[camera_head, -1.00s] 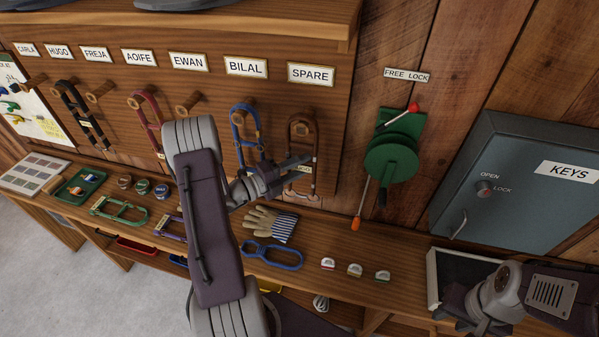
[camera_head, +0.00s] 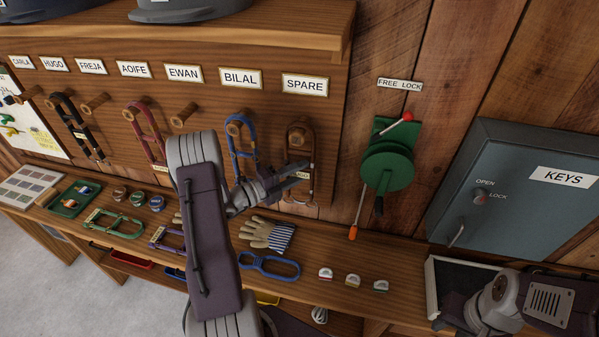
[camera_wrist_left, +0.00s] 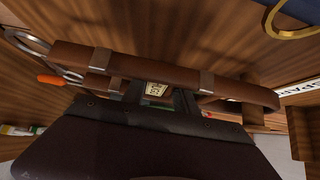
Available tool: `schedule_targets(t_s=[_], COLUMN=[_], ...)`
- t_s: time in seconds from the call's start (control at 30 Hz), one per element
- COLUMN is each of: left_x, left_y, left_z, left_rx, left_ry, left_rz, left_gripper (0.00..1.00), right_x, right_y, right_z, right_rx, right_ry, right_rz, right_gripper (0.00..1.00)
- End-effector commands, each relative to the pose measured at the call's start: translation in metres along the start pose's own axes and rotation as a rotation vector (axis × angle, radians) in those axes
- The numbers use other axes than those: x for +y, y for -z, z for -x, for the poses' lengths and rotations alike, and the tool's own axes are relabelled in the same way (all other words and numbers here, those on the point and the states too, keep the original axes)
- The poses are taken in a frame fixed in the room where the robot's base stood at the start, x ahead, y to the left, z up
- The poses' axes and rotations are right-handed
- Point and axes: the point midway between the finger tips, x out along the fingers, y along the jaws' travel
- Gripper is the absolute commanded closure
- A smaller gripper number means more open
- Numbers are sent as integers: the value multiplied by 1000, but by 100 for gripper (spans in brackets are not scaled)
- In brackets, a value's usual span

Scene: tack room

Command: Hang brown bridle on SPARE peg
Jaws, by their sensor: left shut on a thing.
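The brown bridle (camera_head: 311,137) hangs upright as a narrow loop below the SPARE label (camera_head: 305,85) in the head view. The SPARE peg (camera_head: 297,138) shows within the upper part of the loop. I cannot tell whether the strap rests on the peg. My left gripper (camera_head: 303,172) is shut on the bridle at its small name tag, low on the loop. In the left wrist view the brown strap (camera_wrist_left: 130,66) with metal keepers runs across above the fingers, and the tag sits between them. My right gripper (camera_head: 447,318) is low at the right, its fingers unclear.
A blue bridle (camera_head: 252,130) hangs on the BILAL peg, close left of my left gripper. A green free-lock wheel (camera_head: 387,170) and the grey KEYS cabinet (camera_head: 520,200) are to the right. Gloves (camera_head: 266,235) and a blue loop (camera_head: 270,266) lie on the bench below.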

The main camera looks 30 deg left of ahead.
Motion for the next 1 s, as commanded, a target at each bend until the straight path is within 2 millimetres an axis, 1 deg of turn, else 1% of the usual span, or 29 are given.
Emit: schedule_targets(t_s=[0.13, 0.17, 0.2, 0.23, 0.5, 0.57, 0.67, 0.8, 0.9, 1.0], left_x=[-1, -1, -1, -1, 1, 1, 3, 3, 2, 1], left_y=[0, 0, 0, 0, 0, 0, -1, -1, -1, -1], left_z=[0, 0, 0, 0, 0, 3, 19, 52, 72, 85], left_rx=[0, 0, 0, 0, 0, -1, -5, -6, -5, -3], left_ry=[3, 3, 2, 2, -2, -2, -1, 0, 1, 1], left_rz=[-1, -1, -1, -1, 1, 1, 1, -1, -1, -1], left_gripper=[100, 57, 46, 40, 40, 40, 40, 40, 40, 40], right_x=[0, 0, 0, 0, 0, 0, 0, 0, 0, 0], right_y=[0, 0, 0, 0, 0, 0, -1, -2, -2, -2], right_z=[0, 0, 0, 0, 0, -2, -7, -15, -19, -20], right_rx=[0, 0, 0, 0, 0, 0, 0, 0, 0, 0], right_ry=[0, 0, 0, 0, 0, 0, 0, 0, 0, 0], right_rz=[0, 0, 0, 0, 0, 0, 0, 0, 0, 0], right_gripper=[64, 64, 64, 64, 64, 64, 64, 64, 64, 64])
